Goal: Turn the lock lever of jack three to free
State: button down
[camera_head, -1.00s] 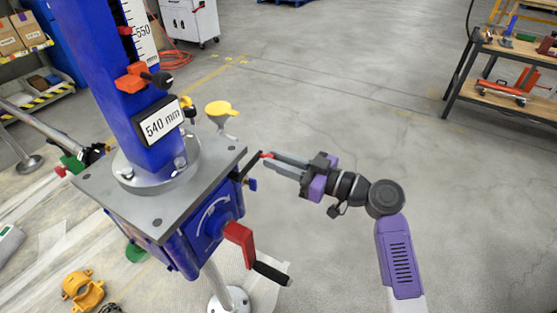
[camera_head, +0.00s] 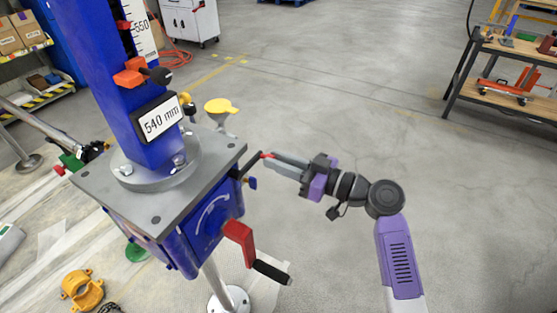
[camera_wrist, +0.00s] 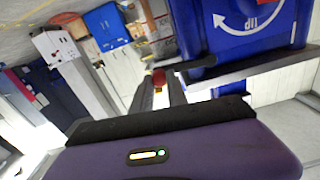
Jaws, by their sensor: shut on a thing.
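The jack is a blue column (camera_head: 120,105) on a grey plate (camera_head: 100,190), with a "540 mm" sign on the column. A thin black lever (camera_head: 252,166) with a red tip sticks out from the right side, under the plate edge. My gripper (camera_head: 268,158) reaches in from the right, its fingers closed around the red tip. In the wrist view my gripper (camera_wrist: 158,88) has the red tip (camera_wrist: 158,77) between its fingers. The lever's pivot is mostly hidden under the plate. I cannot read a jack number or lock marks.
A red crank with a black handle (camera_head: 270,271) sticks out below the lever, near my arm. A yellow funnel-shaped piece (camera_head: 220,108) stands behind the plate. Orange clamp parts (camera_head: 82,290) lie at lower left. A workbench (camera_head: 515,75) stands far right. The floor between is clear.

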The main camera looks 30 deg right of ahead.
jog(key=s+a+f+m, duration=0.2)
jog(key=a+f+m, duration=0.1)
jog(key=m, duration=0.5)
jog(key=s+a+f+m+p, duration=0.1)
jog(key=s+a+f+m, duration=0.2)
jog(key=m, duration=0.6)
jog(key=shift+a+f, duration=0.3)
jog(key=shift+f, duration=0.75)
jog(key=c, duration=1.4)
grip_release()
jog(key=shift+o, duration=0.5)
jog(key=v, duration=0.7)
jog(key=shift+s+d+b, duration=0.2)
jog(key=shift+s+b, duration=0.1)
jog(key=shift+b, duration=0.15)
jog(key=shift+w, duration=0.1)
